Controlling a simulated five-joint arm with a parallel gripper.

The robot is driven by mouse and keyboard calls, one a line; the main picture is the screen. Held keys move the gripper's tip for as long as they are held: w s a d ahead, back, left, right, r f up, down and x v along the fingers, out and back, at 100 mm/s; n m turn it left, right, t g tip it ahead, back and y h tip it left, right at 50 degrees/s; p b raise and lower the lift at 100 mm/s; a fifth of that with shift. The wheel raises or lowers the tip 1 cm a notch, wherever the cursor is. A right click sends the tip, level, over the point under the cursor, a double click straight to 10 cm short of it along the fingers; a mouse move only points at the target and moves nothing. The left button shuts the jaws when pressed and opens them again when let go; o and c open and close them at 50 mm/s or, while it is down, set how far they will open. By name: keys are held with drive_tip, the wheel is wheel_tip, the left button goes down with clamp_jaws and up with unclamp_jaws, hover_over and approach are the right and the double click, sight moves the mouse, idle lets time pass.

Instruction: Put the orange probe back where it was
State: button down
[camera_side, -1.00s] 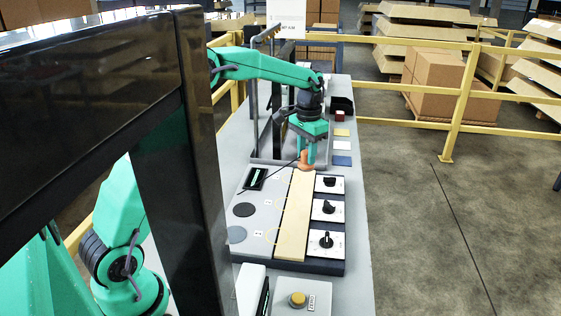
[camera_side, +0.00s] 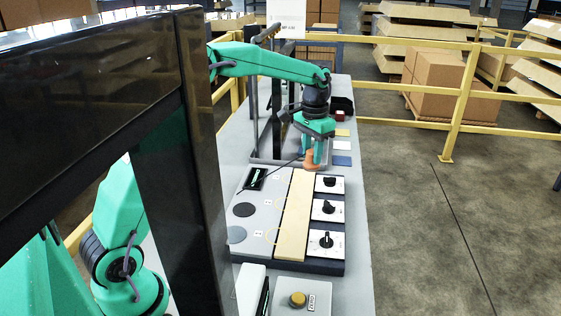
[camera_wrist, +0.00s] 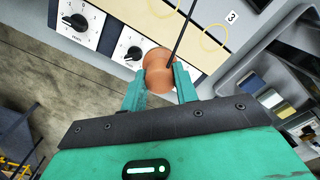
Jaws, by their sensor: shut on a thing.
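The orange probe (camera_side: 311,160) is between the fingers of my gripper (camera_side: 316,155), at the far end of the panel in the side view. In the wrist view the probe (camera_wrist: 158,72) is round-topped, and my gripper (camera_wrist: 160,88) is shut on it. A dark cable runs from the probe across the panel. The panel (camera_side: 262,205) carries a pale wooden strip (camera_side: 295,215), yellow rings and dark round discs on its left part. A yellow ring (camera_wrist: 214,38) by the label 3 shows in the wrist view. I cannot tell whether the probe touches the panel.
Several black knobs on white plates line the panel's right side, one of them (camera_side: 327,240) nearest the camera. A yellow button box (camera_side: 298,298) stands in front. Coloured cards, a white one (camera_side: 342,146) among them, lie beyond the panel. A dark post frame stands to its left.

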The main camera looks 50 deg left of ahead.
drive_tip(key=shift+s, duration=0.15)
drive_tip(key=s+d, duration=0.2)
drive_tip(key=s, duration=0.7)
drive_tip(key=s+d, duration=0.2)
drive_tip(key=s, duration=0.8)
drive_tip(key=shift+d+r, duration=0.3)
drive_tip(key=shift+d, duration=0.05)
drive_tip(key=a+f, duration=0.2)
drive_tip(key=a, duration=0.2)
drive_tip(key=a+f, duration=0.2)
drive_tip(key=a, duration=0.1)
drive_tip(key=w+a+f, duration=0.1)
drive_tip(key=a+f, duration=0.2)
drive_tip(key=a, duration=0.1)
drive_tip(key=shift+w+a, duration=0.1)
drive_tip(key=shift+a, duration=0.25)
drive_tip(key=shift+f, duration=2.05)
drive_tip(key=shift+f, duration=0.15)
drive_tip(key=c, duration=1.1)
unclamp_jaws()
